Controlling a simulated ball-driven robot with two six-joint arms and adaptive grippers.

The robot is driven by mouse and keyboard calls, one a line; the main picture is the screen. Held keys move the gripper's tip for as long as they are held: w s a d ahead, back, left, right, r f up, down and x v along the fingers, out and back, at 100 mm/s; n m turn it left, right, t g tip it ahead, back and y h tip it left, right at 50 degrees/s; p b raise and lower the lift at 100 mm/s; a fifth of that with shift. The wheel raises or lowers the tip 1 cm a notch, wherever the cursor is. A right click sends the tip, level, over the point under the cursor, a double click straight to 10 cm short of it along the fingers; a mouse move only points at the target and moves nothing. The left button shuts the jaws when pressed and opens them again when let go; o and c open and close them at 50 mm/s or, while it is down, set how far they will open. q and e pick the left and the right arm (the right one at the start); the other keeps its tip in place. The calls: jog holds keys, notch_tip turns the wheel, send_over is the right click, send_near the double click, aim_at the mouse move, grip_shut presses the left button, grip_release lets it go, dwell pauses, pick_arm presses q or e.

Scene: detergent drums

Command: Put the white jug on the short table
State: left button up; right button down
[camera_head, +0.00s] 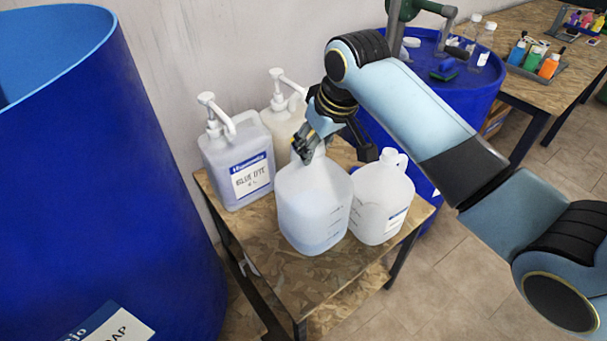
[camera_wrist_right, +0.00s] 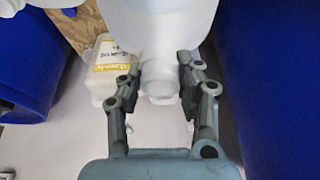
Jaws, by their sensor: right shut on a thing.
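A translucent white jug (camera_head: 313,207) with pale bluish liquid is at the front middle of the short wooden table (camera_head: 262,262). My right gripper (camera_head: 310,146) is shut on the top of this jug from above and behind. In the right wrist view the gripper (camera_wrist_right: 160,82) has a finger on each side of the jug's neck (camera_wrist_right: 160,86), and the white jug body (camera_wrist_right: 175,30) fills the top. The jug looks upright; I cannot tell whether its base touches the tabletop. My left gripper is not in view.
A second white jug (camera_head: 380,203) stands close to the right. Behind stand a pump jug labelled blue dye (camera_head: 238,168) and another pump jug (camera_head: 283,125). A large blue drum (camera_head: 90,190) is at left, another blue drum (camera_head: 470,80) behind right. The table's front left is bare.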

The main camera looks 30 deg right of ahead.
aim_at(314, 163)
notch_tip(314, 163, down, 5)
jog(key=shift+r, duration=0.1)
notch_tip(314, 163, down, 4)
jog(key=shift+w+d+f, duration=0.1)
jog(key=shift+f, duration=0.15)
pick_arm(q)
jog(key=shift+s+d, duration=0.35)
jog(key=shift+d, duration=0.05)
pick_arm(e)
jog(key=shift+f, duration=0.1)
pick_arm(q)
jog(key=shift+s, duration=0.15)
pick_arm(e)
jog(key=shift+f, duration=0.1)
jog(key=c, duration=1.3)
grip_release()
jog(key=shift+f, duration=0.2)
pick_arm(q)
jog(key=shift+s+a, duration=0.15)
pick_arm(e)
jog(key=o, duration=0.4)
jog(key=shift+r, duration=0.1)
